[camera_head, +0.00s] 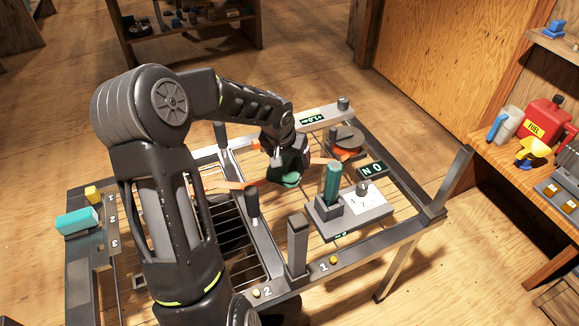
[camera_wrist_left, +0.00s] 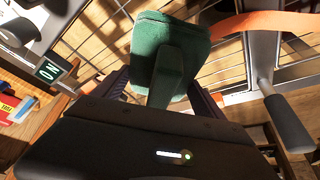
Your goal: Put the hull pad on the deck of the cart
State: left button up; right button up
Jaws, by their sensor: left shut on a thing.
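My left gripper (camera_head: 286,166) is shut on a green pad with a stem-like grip, which I take to be the hull pad (camera_head: 291,181). The wrist view shows the hull pad (camera_wrist_left: 170,45) in front of the jaws, its grip between the fingers (camera_wrist_left: 165,95). The pad is over the slatted frame that I take to be the cart (camera_head: 408,228); I cannot tell whether it touches anything below. My arm hides part of the cart's left half. My right gripper is not in view.
A teal cylinder (camera_head: 332,182) stands in a grey holder right of the gripper. An orange strap (camera_head: 225,186) crosses the slats, and dark posts (camera_head: 298,245) rise nearby. A teal block (camera_head: 78,221) sits at the left edge. A fuel can (camera_head: 545,120) stands on the right shelf.

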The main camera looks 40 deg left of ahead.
aim_at(289, 165)
pick_arm(q)
jog(key=shift+f+b, duration=0.55)
jog(key=shift+f, duration=1.3)
jog(key=shift+f, duration=0.2)
jog(key=o, duration=1.5)
jog(key=shift+r, duration=0.1)
jog(key=shift+r, duration=0.4)
jog(key=p+v, duration=0.3)
jog(key=v, duration=0.8)
jog(key=shift+s+r, duration=0.15)
jog(key=shift+s, duration=0.1)
